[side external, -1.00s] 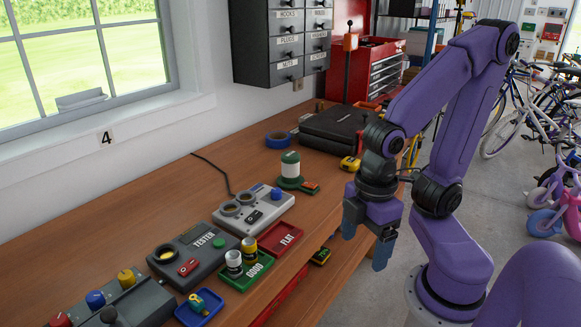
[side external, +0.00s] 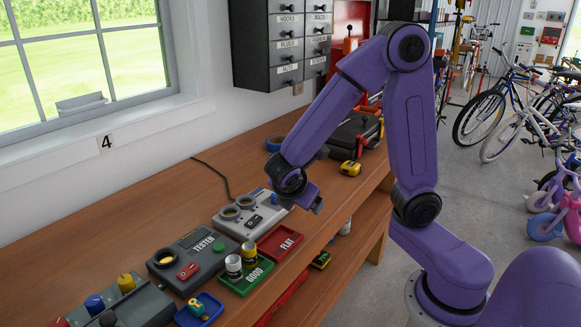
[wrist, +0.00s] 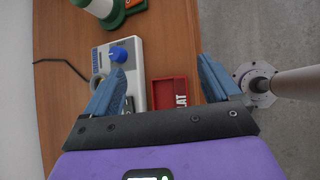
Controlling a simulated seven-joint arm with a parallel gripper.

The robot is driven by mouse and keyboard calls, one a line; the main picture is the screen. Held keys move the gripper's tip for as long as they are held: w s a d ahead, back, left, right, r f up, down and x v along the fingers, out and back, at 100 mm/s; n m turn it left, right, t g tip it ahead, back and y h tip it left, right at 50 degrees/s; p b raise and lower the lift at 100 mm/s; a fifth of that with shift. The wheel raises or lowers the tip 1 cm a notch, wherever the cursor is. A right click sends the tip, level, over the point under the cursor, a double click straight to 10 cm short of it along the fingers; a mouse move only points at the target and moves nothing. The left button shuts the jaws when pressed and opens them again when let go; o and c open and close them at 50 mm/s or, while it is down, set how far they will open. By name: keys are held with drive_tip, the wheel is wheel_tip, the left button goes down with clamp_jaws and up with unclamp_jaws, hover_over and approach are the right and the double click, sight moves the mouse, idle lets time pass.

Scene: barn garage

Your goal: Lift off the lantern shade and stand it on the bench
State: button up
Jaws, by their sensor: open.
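The lantern, a white body with green parts (wrist: 101,8), is at the top edge of the wrist view and partly cut off. In the side external view my gripper (side external: 313,202) is above the bench's front edge, fingers mostly hidden.
The grey box with a blue knob (wrist: 122,52) and the red FLAT tray (wrist: 170,92) lie under my gripper. The tester (side external: 192,257), green GOOD tray (side external: 238,287) with batteries and blue tray (side external: 210,308) stand nearer the camera. A yellow tool (side external: 350,168) lies behind.

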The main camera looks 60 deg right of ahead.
drive_tip(key=w+d+n+t+h, duration=0.2)
drive_tip(key=w+d+n+h, duration=0.3)
drive_tip(key=w, duration=0.6)
drive_tip(key=x, duration=1.2)
drive_tip(key=shift+f, duration=0.4)
drive_tip(key=shift+y, duration=0.3)
drive_tip(key=shift+x, duration=2.6)
drive_tip(key=shift+f, duration=0.15)
drive_tip(key=shift+c, duration=0.3)
drive_tip(key=c, duration=1)
